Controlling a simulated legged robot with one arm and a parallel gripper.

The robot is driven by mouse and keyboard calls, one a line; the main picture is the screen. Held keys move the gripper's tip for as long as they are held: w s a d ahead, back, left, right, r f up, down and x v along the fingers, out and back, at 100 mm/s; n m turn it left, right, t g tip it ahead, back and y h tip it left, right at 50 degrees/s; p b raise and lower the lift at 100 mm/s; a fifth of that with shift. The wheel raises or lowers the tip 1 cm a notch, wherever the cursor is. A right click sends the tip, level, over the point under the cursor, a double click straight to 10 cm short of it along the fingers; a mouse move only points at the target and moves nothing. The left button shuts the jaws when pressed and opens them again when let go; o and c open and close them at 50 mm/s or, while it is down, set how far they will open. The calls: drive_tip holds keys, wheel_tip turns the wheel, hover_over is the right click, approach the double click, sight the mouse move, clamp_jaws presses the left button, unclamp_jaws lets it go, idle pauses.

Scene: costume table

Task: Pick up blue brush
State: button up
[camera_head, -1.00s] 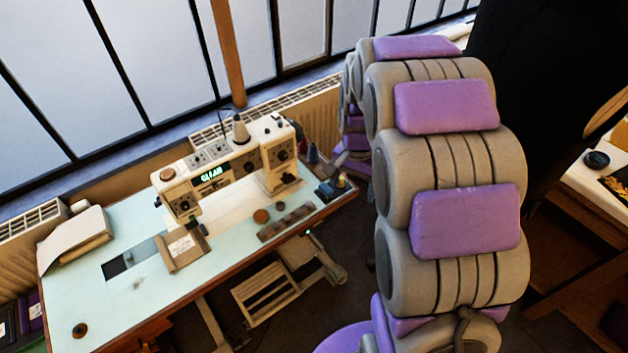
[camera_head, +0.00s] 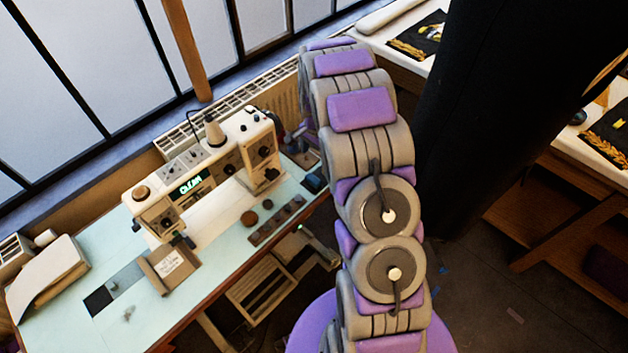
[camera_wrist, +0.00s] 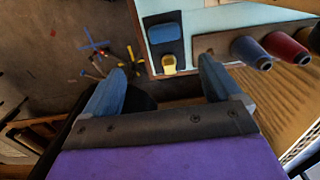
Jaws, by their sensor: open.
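My gripper (camera_wrist: 161,70) is open in the wrist view, with nothing between its two blue fingers. Beyond the fingertips, a small blue item (camera_wrist: 165,32) lies on a dark pad at the table's edge, with a yellow piece (camera_wrist: 168,65) at its near end. It may be the blue brush, but I cannot make out bristles. The dark blue item also shows in the head view (camera_head: 315,181) at the right end of the sewing table (camera_head: 60,318), close beside my arm. My gripper is largely hidden behind my arm there.
A sewing machine (camera_head: 205,170) stands on the table. A brown rack (camera_wrist: 222,44) with a blue spool (camera_wrist: 250,52) and a red spool (camera_wrist: 286,49) is right of the pad. Blue and yellow tools (camera_wrist: 95,45) show lower, apparently on the floor. A black column (camera_head: 480,120) stands right.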

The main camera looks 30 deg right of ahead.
drive_tip(key=b, duration=0.2)
hover_over(313, 178)
drive_tip(key=f, duration=0.8)
drive_tip(key=shift+s+a, duration=0.25)
drive_tip(key=shift+s, duration=0.1)
drive_tip(key=shift+w+d+f, duration=0.1)
drive_tip(key=shift+d+f, duration=0.35)
drive_tip(key=shift+f, duration=0.05)
drive_tip(key=shift+d+f, duration=0.1)
drive_tip(key=shift+f, duration=0.25)
drive_tip(key=f, duration=0.2)
drive_tip(key=a+f+b, duration=0.1)
drive_tip(key=f, duration=0.1)
drive_tip(key=shift+w, duration=0.35)
drive_tip(key=shift+d, duration=0.4)
drive_tip(key=c, duration=0.5)
drive_tip(key=shift+a, duration=0.25)
drive_tip(key=c, duration=0.5)
drive_tip(key=shift+c, duration=0.2)
drive_tip(key=shift+r, duration=0.1)
